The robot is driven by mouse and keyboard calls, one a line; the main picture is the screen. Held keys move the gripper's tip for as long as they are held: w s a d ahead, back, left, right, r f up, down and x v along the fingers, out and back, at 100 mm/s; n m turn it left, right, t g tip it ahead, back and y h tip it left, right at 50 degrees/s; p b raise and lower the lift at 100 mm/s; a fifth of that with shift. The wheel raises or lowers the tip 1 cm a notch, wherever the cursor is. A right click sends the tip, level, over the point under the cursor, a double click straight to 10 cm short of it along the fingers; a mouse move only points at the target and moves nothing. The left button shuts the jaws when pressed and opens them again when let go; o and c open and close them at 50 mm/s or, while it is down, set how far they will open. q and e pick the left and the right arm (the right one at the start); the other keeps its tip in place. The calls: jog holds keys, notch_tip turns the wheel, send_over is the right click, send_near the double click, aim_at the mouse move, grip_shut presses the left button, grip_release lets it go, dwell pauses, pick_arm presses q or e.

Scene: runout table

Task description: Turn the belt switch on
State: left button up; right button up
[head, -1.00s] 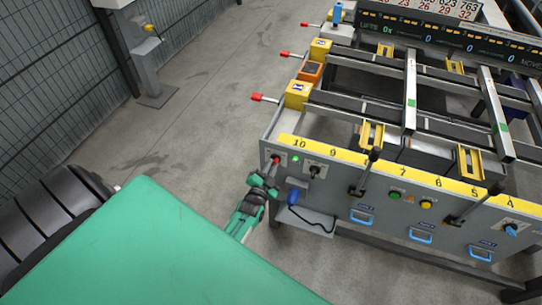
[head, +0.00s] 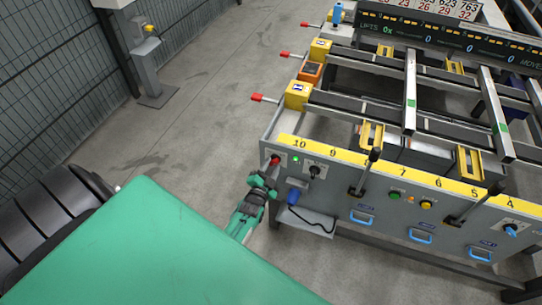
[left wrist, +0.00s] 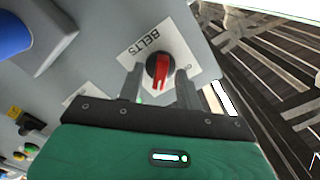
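The belt switch (left wrist: 157,72) is a round dark knob with a red bar, on a white plate marked BELTS in the left wrist view. In the head view its red knob (head: 275,160) shows at the left end of the grey front panel (head: 331,185). My left gripper (left wrist: 160,88) is open, with one finger on each side of the knob. I cannot tell whether the fingers touch it. In the head view my left gripper (head: 268,179) is just below the knob. My right gripper is not in view.
A green lamp (head: 296,159) is lit beside the switch. A black knob (head: 315,171), a blue part (head: 293,196) and black levers (head: 366,172) stick out from the panel. A large green surface (head: 150,255) fills the lower left. Bare floor (head: 200,105) lies left of the table.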

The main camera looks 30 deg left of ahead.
pick_arm(q)
jog(key=b+v, duration=0.1)
jog(key=v, duration=1.2)
jog(key=shift+s+b, duration=0.3)
jog(key=shift+s, duration=0.1)
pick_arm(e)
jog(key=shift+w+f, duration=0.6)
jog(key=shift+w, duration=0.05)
pick_arm(q)
jog(key=shift+f, duration=0.15)
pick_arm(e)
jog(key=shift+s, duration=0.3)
